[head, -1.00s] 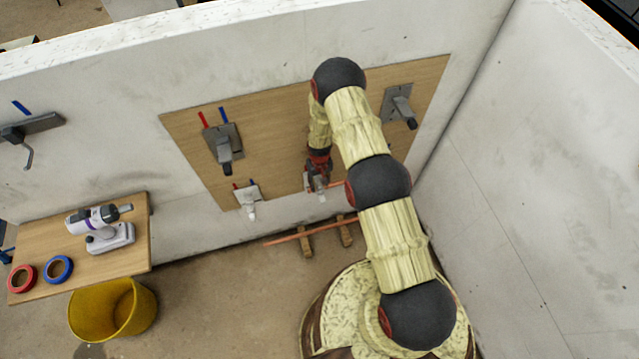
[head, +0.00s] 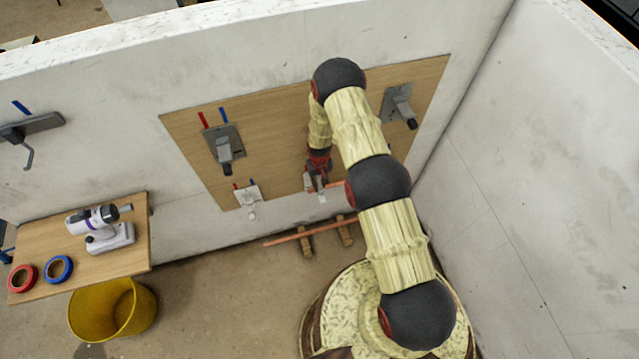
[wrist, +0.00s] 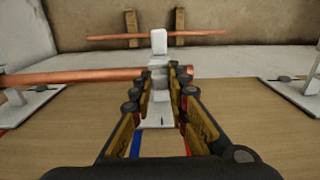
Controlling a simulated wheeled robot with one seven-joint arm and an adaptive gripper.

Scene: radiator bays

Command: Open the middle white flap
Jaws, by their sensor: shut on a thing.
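The middle white flap (wrist: 159,43) is a small upright white piece on a white mount, straight ahead in the wrist view. My gripper (wrist: 164,76) has its two dark, yellow-sided fingers on either side of it, shut on it. The flap's far end shows beyond the fingertips. In the head view my gripper (head: 315,181) is low on the wooden board, with the white flap (head: 322,197) just below it; my arm covers part of this area. A second white fitting (wrist: 27,104) is at left and a third (wrist: 298,96) at right in the wrist view.
A copper pipe (wrist: 70,77) runs in from the left to the middle fitting. Another copper pipe (head: 290,236) lies on wooden blocks on the floor. Grey levers (head: 223,150) and (head: 399,104) are higher on the board. A side wall (head: 530,190) stands at right.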

